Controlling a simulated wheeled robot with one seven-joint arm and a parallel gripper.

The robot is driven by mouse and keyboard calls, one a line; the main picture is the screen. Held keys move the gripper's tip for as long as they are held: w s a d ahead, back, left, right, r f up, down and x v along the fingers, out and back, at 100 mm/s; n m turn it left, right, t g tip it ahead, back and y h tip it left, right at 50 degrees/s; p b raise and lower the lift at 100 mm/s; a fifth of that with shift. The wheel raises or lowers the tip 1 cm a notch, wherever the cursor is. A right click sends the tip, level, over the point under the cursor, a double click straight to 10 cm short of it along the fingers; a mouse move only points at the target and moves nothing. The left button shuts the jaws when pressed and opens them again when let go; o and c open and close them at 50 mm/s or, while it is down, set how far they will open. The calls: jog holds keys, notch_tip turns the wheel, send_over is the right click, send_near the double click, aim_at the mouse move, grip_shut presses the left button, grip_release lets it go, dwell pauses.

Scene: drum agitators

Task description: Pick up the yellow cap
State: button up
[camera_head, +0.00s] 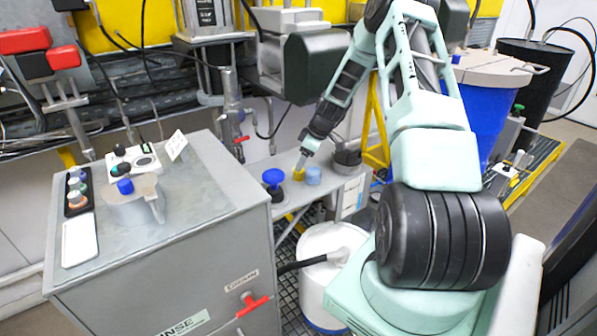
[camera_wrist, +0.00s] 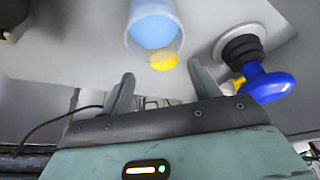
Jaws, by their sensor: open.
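The yellow cap (camera_wrist: 163,61) shows in the wrist view just ahead of my open fingers, roughly centred between their tips. It is beside or against the rim of a clear cup with a light-blue inside (camera_wrist: 152,28). My gripper (camera_wrist: 161,72) is open and nothing is held. In the head view, my gripper (camera_head: 302,163) is low over the small grey bench, close above the yellow cap (camera_head: 298,175). The light-blue cup (camera_head: 314,176) stands just right of it. Whether a finger touches the cap cannot be told.
A blue knob on a black base (camera_head: 273,179) stands left of the cap; it also shows close by my right finger in the wrist view (camera_wrist: 268,86). A dark pot (camera_head: 347,160) is at right on the bench (camera_head: 300,198). A grey cabinet (camera_head: 190,215) stands left.

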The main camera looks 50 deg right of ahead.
jog(key=x, duration=0.1)
jog(key=p+x, duration=0.1)
jog(key=x, duration=0.1)
jog(key=shift+s+a+f+p, duration=0.2)
jog(key=shift+a+f+p, duration=0.05)
jog(key=shift+a+p, duration=0.1)
jog(key=shift+w+f, duration=0.25)
jog(key=shift+f, duration=0.4)
jog(key=shift+c, duration=0.3)
jog(key=c, duration=1)
jog(key=shift+w+r+b, duration=0.1)
jog(key=shift+r+b, duration=0.05)
jog(key=shift+b, duration=0.15)
jog(key=shift+w+r+b, duration=0.1)
jog(key=shift+r+b, duration=0.15)
jog(key=shift+b, duration=0.1)
notch_tip(320, 180, up, 6)
jog(key=shift+f+b, duration=0.1)
jog(key=shift+b, duration=0.95)
jog(key=w+a+b, duration=0.2)
jog(key=w+a, duration=0.2)
jog(key=w, duration=0.4)
jog(key=w+a+b, duration=0.3)
jog(key=w+a, duration=0.1)
jog(key=w, duration=0.5)
jog(key=shift+w+a+r, duration=0.25)
jog(key=shift+w+a, duration=0.05)
jog(key=shift+a, duration=0.05)
